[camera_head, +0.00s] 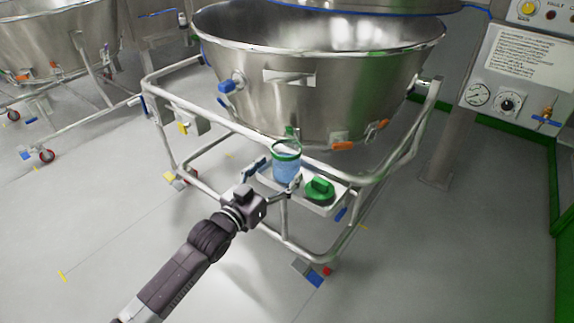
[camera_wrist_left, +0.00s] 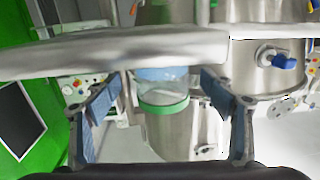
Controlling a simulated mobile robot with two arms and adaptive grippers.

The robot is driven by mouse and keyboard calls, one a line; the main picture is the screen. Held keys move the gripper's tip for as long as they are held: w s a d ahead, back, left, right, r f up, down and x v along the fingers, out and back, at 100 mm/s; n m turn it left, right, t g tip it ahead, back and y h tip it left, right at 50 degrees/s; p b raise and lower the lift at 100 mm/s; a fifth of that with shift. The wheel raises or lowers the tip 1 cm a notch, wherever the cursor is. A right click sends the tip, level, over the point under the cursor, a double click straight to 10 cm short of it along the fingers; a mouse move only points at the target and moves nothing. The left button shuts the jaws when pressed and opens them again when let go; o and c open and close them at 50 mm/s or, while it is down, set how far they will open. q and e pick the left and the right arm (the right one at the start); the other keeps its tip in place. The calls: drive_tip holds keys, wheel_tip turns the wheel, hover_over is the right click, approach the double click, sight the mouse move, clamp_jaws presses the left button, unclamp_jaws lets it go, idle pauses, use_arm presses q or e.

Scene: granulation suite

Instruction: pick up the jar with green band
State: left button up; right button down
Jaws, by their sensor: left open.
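The jar with green band (camera_head: 286,168) is clear with light blue contents and a green ring at its top. It stands upright on a small tray (camera_head: 326,209) on the cart frame under the steel bowl. My left gripper (camera_head: 274,177) is open at the jar's near side, with its fingers spread to either side of it. In the left wrist view, the jar (camera_wrist_left: 164,92) appears upside down between the two blue-padded fingers of my left gripper (camera_wrist_left: 158,95). Clear gaps show on both sides, and a pale bar hides part of its blue end. My right gripper is out of view.
A green knobbed object (camera_head: 319,189) sits on the tray right of the jar. The large steel bowl (camera_head: 320,85) overhangs behind, and cart rails (camera_head: 282,238) surround the tray. A control panel (camera_head: 522,75) stands at right. Open floor lies in front.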

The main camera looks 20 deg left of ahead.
use_arm(q)
drive_tip(key=x, duration=0.4)
drive_tip(key=shift+w+a+f+b, duration=0.1)
drive_tip(key=shift+f+b, duration=0.25)
drive_tip(key=shift+b, duration=0.05)
drive_tip(key=shift+w, duration=0.6)
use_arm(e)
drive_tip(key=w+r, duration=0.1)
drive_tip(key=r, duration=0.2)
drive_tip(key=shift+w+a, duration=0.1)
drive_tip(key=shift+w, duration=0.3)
use_arm(q)
drive_tip(key=shift+c, duration=0.2)
clamp_jaws()
